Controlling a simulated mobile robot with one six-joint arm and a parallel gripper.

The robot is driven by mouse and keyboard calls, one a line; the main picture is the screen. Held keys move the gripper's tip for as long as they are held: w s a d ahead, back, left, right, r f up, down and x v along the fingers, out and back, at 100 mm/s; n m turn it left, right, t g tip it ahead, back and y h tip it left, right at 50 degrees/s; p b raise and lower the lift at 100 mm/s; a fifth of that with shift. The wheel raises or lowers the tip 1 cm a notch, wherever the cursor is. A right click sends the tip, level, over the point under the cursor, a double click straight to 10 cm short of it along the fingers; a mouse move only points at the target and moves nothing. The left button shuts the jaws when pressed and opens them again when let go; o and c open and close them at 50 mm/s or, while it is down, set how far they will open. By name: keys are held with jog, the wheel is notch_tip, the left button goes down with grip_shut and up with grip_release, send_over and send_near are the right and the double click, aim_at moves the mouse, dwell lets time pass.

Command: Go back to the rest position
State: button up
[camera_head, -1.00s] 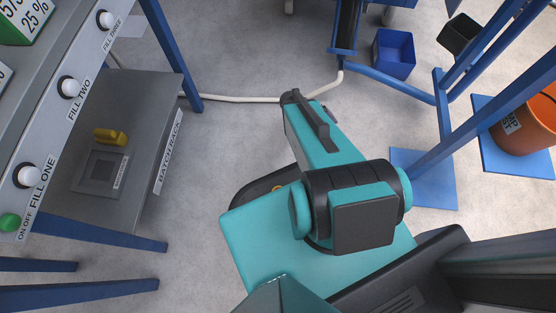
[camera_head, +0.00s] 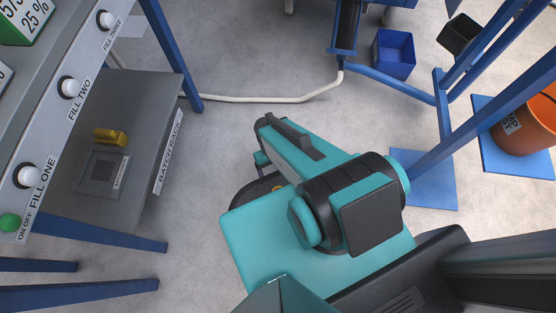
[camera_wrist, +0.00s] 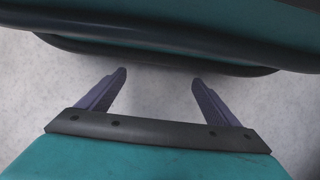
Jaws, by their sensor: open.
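My gripper (camera_wrist: 158,82) shows in the wrist view with its two grey fingers spread apart. Nothing is between them. Beyond the fingertips are the teal and black side of my own base and pale grey floor. In the head view my arm is folded over my teal base, and its links hide the gripper there.
At the left stands a grey bench (camera_head: 62,100) with white knobs, a green button (camera_head: 10,222) and a lower shelf (camera_head: 152,95) holding a yellow object (camera_head: 110,136). A blue bin (camera_head: 394,54), an orange bucket (camera_head: 530,125) and blue frame legs (camera_head: 443,105) are at the right. Floor between is clear, except a pale hose (camera_head: 265,99).

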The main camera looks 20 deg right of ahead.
notch_tip(320, 180, up, 30)
jog(key=s+p, duration=0.1)
jog(key=p, duration=2.8)
jog(key=shift+d+f+g, duration=0.15)
jog(key=shift+d+g, duration=0.05)
jog(key=shift+g, duration=0.1)
